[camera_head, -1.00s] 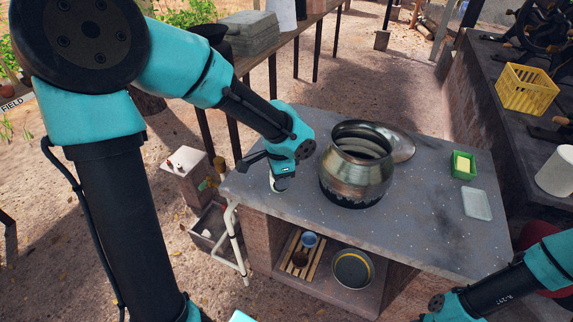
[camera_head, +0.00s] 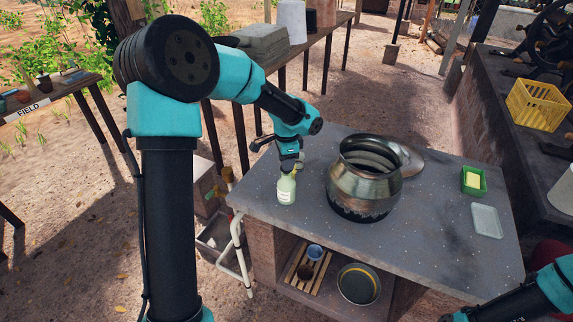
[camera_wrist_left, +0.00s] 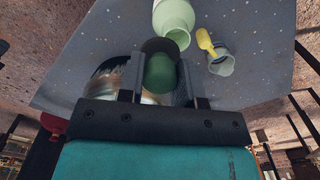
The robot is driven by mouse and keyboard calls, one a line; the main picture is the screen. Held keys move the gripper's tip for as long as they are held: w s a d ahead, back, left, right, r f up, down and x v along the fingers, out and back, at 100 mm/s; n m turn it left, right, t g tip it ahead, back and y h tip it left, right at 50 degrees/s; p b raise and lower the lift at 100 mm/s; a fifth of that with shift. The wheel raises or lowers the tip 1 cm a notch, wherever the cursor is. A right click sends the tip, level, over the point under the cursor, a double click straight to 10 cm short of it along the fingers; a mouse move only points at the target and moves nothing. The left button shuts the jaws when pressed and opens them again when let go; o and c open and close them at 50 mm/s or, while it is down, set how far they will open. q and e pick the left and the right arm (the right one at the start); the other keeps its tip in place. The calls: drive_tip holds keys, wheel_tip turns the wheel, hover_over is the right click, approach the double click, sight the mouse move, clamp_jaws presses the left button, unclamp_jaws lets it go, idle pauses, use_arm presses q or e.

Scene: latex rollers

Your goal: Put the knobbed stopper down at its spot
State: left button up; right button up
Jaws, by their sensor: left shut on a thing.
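My left gripper (camera_wrist_left: 163,88) is shut on the knobbed stopper (camera_wrist_left: 160,73), a dark green rounded piece with a darker end, between its two fingers. In the head view the left gripper (camera_head: 289,163) hangs just above a pale green labelled bottle (camera_head: 287,190) standing on the grey table's left part. In the left wrist view the bottle (camera_wrist_left: 175,17) shows its open mouth, close beyond the stopper; I cannot tell whether they touch. The stopper is hard to make out in the head view. My right arm enters at lower right; its fingertips are not visible.
A small grey-green vessel (camera_wrist_left: 222,64) with a yellow piece lies near the bottle. A large metal pot (camera_head: 362,180) stands right of it. The table's front left is clear.

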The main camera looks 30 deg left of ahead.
use_arm(q)
drive_tip(key=shift+w+a+f, duration=0.1)
drive_tip(key=shift+w+a, duration=0.2)
drive_tip(key=shift+w, duration=0.2)
drive_tip(key=shift+w+a, duration=0.3)
drive_tip(key=shift+w, duration=0.2)
drive_tip(key=shift+f, duration=1.75)
drive_tip(key=shift+f, duration=0.15)
drive_tip(key=o, duration=0.9)
wheel_tip(320, 180, up, 12)
drive_tip(key=shift+r, duration=0.15)
